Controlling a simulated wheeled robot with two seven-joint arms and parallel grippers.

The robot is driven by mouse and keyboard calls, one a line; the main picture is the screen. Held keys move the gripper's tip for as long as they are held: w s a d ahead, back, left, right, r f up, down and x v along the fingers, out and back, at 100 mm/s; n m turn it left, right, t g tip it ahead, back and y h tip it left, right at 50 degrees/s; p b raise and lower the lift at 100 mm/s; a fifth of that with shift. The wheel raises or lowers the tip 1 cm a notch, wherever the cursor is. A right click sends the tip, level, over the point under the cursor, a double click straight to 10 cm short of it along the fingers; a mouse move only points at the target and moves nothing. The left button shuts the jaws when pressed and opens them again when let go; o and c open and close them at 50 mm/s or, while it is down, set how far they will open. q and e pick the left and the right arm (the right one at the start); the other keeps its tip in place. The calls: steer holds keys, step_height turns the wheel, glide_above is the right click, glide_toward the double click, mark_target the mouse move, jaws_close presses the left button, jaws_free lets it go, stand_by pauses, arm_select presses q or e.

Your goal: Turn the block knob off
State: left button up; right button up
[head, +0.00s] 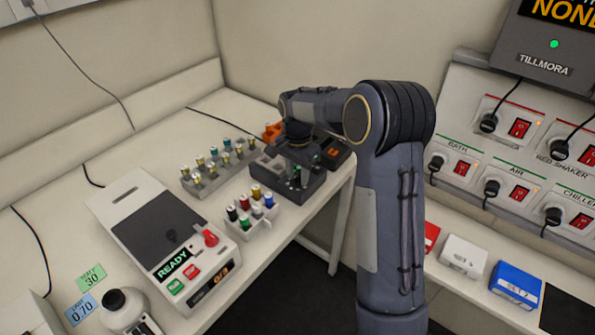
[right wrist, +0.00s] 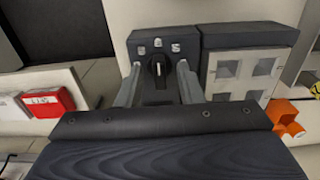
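The dark block unit (right wrist: 205,42) is in the right wrist view, with a black round knob (right wrist: 158,68) on its front panel. The knob carries a pale pointer mark that looks about upright, and three small light markings sit above it. My right gripper (right wrist: 158,85) is open, with one finger on each side of the knob. I cannot tell whether either finger touches it. In the head view the block unit (head: 314,188) stands at the bench edge, partly covered by my right gripper (head: 297,174), and the knob cannot be made out. My left gripper is not in view.
A white device (head: 130,212) reading READY, with a red lever, stands left on the bench. Vial racks (head: 212,182) and (head: 262,225) stand between. Orange pieces (head: 272,131) lie behind the block. Red switches (head: 519,128) line the right wall panel.

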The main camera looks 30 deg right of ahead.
jaws_close()
steer(key=shift+n, duration=0.4)
steer(key=n, duration=0.3)
steer(key=shift+n, duration=0.4)
steer(key=n, duration=0.4)
steer(key=shift+n, duration=0.3)
steer(key=n, duration=0.4)
steer(key=shift+n, duration=0.3)
steer(key=n, duration=0.4)
steer(key=shift+n+p, duration=0.3)
